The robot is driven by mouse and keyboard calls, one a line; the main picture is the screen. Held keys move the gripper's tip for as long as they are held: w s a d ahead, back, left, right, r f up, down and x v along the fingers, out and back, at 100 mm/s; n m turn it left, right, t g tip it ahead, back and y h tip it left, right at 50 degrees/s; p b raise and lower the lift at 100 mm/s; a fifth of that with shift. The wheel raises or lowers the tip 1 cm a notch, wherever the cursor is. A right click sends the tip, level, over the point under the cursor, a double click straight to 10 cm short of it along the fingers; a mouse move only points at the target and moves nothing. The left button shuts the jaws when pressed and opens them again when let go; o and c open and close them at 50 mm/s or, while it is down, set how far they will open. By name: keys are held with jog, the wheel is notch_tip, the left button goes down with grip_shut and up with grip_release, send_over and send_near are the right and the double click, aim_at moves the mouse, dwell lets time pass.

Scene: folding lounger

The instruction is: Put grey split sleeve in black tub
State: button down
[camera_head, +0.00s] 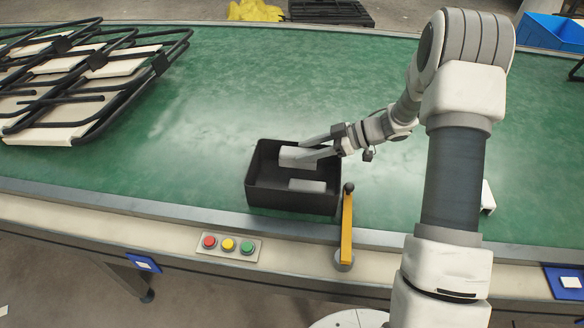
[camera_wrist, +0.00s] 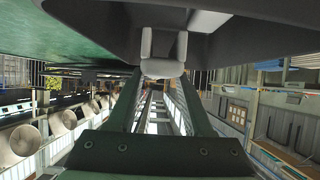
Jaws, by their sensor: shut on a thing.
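The black tub (camera_head: 262,195) stands on the green belt near its front edge, open side up. My gripper (camera_head: 300,150) reaches in from the right, over the rear part of the tub. Its two long fingers are shut on a grey sleeve (camera_head: 291,155), held at about rim height inside the tub's outline. In the wrist view the held sleeve (camera_wrist: 163,67) looks pale and U-shaped between the fingertips. A second grey piece (camera_head: 307,186) lies inside the tub towards the front. I cannot tell whether the held sleeve touches the tub.
A yellow-handled lever (camera_head: 347,228) stands by the tub's front right corner. A button panel (camera_head: 229,247) is on the front rail. Folded lounger frames (camera_head: 90,75) lie at the left. A white part (camera_head: 488,197) is partly hidden behind my arm. The middle belt is clear.

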aim_at(292, 154)
jog(key=x, duration=0.5)
jog(key=shift+w+d+f+b, duration=0.15)
jog(key=shift+w+f+b, duration=0.05)
jog(key=shift+w+b, duration=0.1)
jog(key=shift+f+b, duration=0.5)
jog(key=shift+f, duration=1.35)
jog(key=shift+f, duration=0.15)
jog(key=shift+c, duration=1.5)
grip_release()
